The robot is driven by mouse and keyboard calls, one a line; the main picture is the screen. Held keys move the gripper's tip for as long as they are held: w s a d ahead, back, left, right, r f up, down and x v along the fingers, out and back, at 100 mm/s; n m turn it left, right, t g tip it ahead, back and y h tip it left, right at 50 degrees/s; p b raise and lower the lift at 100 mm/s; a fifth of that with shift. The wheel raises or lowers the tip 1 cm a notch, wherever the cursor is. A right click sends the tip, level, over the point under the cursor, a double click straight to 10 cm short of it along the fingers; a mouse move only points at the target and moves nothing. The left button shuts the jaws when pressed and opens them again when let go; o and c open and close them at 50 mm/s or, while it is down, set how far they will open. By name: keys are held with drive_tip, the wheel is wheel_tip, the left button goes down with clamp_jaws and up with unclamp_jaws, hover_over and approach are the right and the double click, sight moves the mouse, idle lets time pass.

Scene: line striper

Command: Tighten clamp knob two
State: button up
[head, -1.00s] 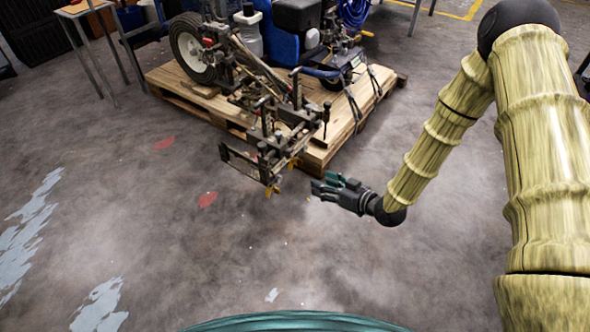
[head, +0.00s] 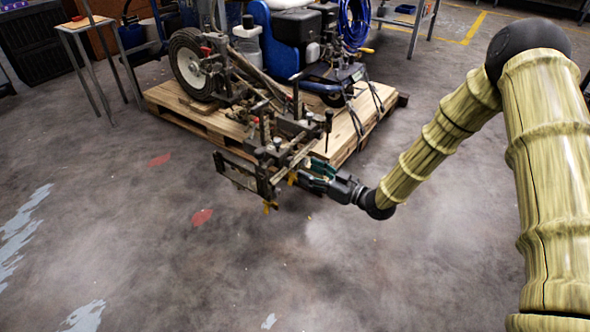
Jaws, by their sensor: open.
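The line striper (head: 290,32) stands on a wooden pallet, with a metal clamp bracket (head: 245,172) jutting out at its near end. Two small yellow-orange knobs show under the bracket: one (head: 292,178) beside my gripper and one (head: 269,207) nearer and lower left. Dark upright handles, including one at the right (head: 328,122), also stand on the bracket. No label shows which knob is number two. My gripper (head: 312,176) is open, just right of the first yellow-orange knob. Its fingertips overlap the bracket's edge in this view; I cannot tell whether they touch.
The wooden pallet (head: 352,140) lies behind my gripper, close to the forearm. Straps run down over its right side. A small table (head: 85,24) stands at the back left. The concrete floor in front and to the left is clear apart from red and pale patches.

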sight(292, 164)
drive_tip(key=shift+b+x, duration=1)
drive_tip(key=shift+x, duration=2)
drive_tip(key=shift+c, duration=0.2)
drive_tip(key=c, duration=1)
